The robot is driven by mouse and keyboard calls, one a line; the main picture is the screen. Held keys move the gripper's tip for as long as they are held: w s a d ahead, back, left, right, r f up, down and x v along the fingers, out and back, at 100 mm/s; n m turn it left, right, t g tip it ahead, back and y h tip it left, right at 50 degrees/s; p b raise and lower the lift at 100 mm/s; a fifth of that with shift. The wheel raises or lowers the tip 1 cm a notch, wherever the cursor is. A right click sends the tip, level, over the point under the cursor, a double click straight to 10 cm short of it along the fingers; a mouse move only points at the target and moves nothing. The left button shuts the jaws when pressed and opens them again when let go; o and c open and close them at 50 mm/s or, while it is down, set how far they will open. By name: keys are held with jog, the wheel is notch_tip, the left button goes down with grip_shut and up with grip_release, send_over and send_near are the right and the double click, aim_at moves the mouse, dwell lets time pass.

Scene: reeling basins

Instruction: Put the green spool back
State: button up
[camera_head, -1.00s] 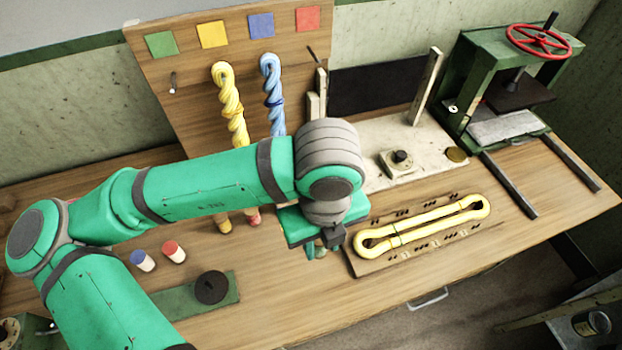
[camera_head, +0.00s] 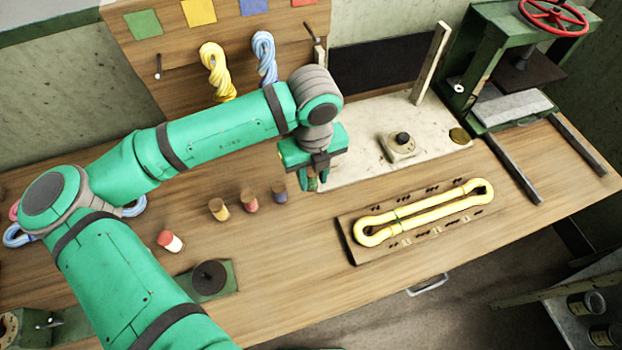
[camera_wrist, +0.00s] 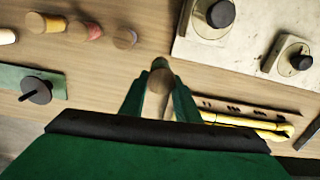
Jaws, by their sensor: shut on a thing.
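My gripper (camera_head: 310,184) is shut on the green spool (camera_head: 313,184), which also shows between the fingers in the wrist view (camera_wrist: 160,66) with its green end away from the palm. The fingers hide part of it. Yellow (camera_head: 219,210), red (camera_head: 249,202) and blue (camera_head: 279,193) spools stand in a row on the table to the left. The green spool is close to the right end of that row's line. I cannot tell whether it touches the table.
A white spool with a red top (camera_head: 170,241) stands nearer the front. A black disc on a green base (camera_head: 208,278) is at front left. The board with a yellow skein (camera_head: 355,251) lies to the right. A pale slab with a knob (camera_head: 400,145) is behind.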

aim_at(311, 175)
jog(key=shift+w+a+f, duration=0.15)
jog(key=shift+w+f, duration=0.9)
jog(key=shift+f, duration=0.2)
jog(key=f, duration=0.3)
jog(key=shift+w, duration=0.3)
jog(key=shift+f, duration=0.35)
jog(key=shift+f, duration=0.6)
jog(key=o, duration=1)
jog(key=shift+r, duration=0.15)
notch_tip(311, 175, up, 13)
jog(key=shift+s, duration=0.15)
jog(key=shift+a, duration=0.1)
